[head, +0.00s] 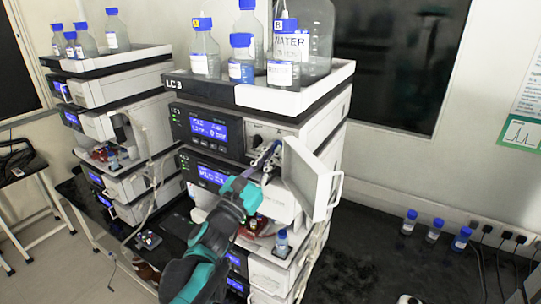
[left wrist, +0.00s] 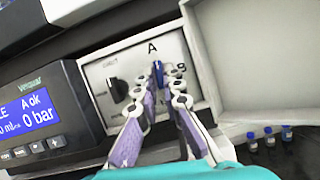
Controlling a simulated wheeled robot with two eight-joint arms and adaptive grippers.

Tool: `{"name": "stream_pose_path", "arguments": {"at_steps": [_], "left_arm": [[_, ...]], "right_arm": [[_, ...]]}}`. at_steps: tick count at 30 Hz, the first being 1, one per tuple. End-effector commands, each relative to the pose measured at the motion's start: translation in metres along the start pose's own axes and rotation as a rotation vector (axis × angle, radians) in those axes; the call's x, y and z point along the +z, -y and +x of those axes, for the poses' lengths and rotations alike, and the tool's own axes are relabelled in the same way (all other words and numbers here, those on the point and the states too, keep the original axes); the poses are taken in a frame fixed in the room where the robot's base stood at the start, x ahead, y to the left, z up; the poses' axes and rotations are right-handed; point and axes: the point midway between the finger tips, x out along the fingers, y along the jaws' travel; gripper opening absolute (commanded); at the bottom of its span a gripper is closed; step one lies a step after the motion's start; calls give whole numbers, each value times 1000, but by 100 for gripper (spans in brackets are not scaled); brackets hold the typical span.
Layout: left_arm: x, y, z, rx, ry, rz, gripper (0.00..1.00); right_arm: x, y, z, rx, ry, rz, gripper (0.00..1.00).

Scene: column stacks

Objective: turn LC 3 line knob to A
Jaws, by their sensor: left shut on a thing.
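The LC 3 stack (head: 180,84) stands in the middle of the head view, with the hinged white door (head: 303,180) of its pump module swung open. Behind the door, the left wrist view shows a grey panel (left wrist: 103,72) with a blue knob (left wrist: 158,72) and a black knob (left wrist: 118,90) to its left. The letter A is printed just above the blue knob and B to its right. The blue knob's visible end points up, roughly at A. My left gripper (head: 268,160) is shut on the blue knob, its fingers on both sides (left wrist: 160,84). My right gripper is not in view.
The open door stands close to the right of my left gripper. Bottles (head: 241,65) stand in the tray (head: 300,98) on top. A second stack (head: 115,90) is at the left. Small blue-capped vials (head: 434,229) stand on the dark bench at the right.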

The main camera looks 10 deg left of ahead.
Motion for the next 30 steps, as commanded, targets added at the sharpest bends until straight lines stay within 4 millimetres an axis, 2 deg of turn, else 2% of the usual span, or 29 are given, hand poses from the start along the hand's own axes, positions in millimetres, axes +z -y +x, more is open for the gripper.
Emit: {"name": "stream_pose_path", "arguments": {"at_steps": [14, 15, 17, 26, 30], "left_arm": [[-1, 0, -1, 6, -2, -11, 0], [-1, 0, -1, 6, -2, -11, 15], [-1, 0, -1, 6, -2, -11, 28], [0, 0, -1, 6, -1, -11, 28], [0, 0, -13, 6, -1, -10, 28]], "right_arm": [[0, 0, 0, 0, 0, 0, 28], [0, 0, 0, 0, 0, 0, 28], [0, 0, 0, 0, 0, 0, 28], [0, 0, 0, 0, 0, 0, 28], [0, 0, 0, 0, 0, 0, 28]]}}
